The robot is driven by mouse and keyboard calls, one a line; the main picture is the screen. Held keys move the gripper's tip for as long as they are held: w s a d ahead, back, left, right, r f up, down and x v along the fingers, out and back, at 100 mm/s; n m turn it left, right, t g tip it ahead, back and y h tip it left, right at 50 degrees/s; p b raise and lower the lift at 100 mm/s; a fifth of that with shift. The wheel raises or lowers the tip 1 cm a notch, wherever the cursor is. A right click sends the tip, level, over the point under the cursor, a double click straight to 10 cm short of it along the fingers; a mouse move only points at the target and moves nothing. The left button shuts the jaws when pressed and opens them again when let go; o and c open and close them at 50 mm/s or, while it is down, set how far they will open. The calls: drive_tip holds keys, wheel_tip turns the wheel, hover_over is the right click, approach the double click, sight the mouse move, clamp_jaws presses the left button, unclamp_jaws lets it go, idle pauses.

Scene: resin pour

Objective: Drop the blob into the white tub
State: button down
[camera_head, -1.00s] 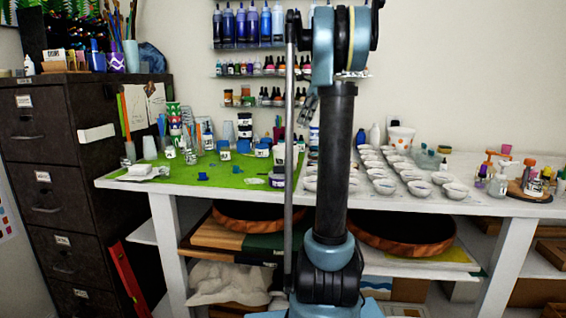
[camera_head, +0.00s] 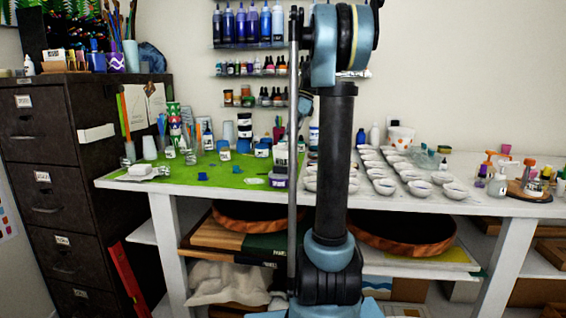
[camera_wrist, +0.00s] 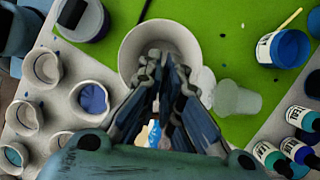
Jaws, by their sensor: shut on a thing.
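A round white tub (camera_wrist: 135,50) lies below my gripper (camera_wrist: 165,62) in the wrist view, at the border of the green mat and the bare table. The fingers are closed together and their tips overlap the tub's opening in the picture. The blob itself cannot be made out between the fingers. A small patch of white, blue and orange shows in the gap between them, and I cannot tell what it is. In the head view my gripper (camera_head: 305,104) is partly hidden behind my arm, and I cannot pick out this tub there.
Small white bowls, one with blue contents (camera_wrist: 93,99), stand left of the tub. The green mat (camera_head: 205,172) has free room. A patterned white bucket (camera_head: 400,138) stands behind the bowls.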

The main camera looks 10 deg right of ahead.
drive_tip(key=shift+f, duration=0.3)
drive_tip(key=c, duration=1.7)
unclamp_jaws()
drive_tip(key=shift+r, duration=0.15)
drive_tip(key=v, duration=1.1)
drive_tip(key=shift+w+d+r, duration=0.2)
drive_tip(key=shift+r, duration=0.1)
drive_tip(key=shift+a, duration=0.1)
